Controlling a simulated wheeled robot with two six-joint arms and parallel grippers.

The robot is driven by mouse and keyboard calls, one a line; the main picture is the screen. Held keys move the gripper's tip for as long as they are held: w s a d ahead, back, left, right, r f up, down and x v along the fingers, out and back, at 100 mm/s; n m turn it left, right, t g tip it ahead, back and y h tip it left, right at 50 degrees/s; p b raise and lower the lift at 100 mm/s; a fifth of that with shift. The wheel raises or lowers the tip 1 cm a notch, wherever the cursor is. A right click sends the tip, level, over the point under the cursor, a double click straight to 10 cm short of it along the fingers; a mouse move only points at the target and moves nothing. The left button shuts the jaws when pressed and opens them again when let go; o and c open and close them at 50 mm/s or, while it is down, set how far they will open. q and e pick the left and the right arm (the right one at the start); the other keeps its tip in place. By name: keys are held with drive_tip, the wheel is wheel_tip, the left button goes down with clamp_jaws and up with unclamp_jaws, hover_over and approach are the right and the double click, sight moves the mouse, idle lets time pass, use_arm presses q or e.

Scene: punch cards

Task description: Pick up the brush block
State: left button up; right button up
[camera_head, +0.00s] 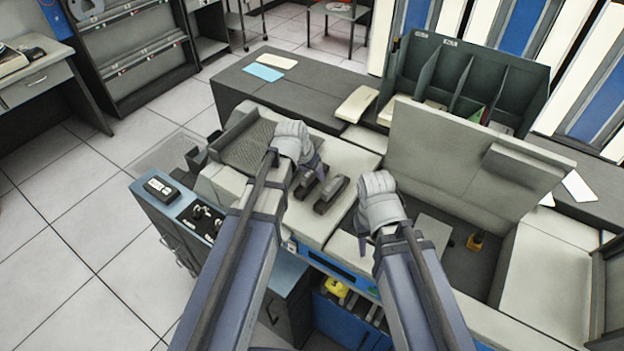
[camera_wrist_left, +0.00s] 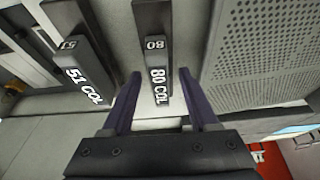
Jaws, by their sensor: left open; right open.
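Two dark blocks with white lettering sit side by side on the pale machine top. In the left wrist view one reads "80 COL" (camera_wrist_left: 157,60) and the other "51 COL" (camera_wrist_left: 88,70). In the head view the 80 COL block (camera_head: 304,186) is the left one and the 51 COL block (camera_head: 331,194) is to its right. My left gripper (camera_wrist_left: 159,78) is open, its purple fingers on either side of the 80 COL block's near end. I cannot tell whether they touch it. My right gripper (camera_head: 362,236) is to the right of the blocks, mostly hidden by its wrist.
A perforated panel (camera_head: 250,148) lies left of the blocks. A raised pale lid (camera_head: 445,150) stands at right over an open dark bay with a small yellow part (camera_head: 475,242). A dark divided rack (camera_head: 465,80) stands on the counter behind.

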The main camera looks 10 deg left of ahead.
use_arm(q)
drive_tip(key=shift+f, duration=0.15)
drive_tip(key=shift+c, duration=0.2)
clamp_jaws()
idle(0.4)
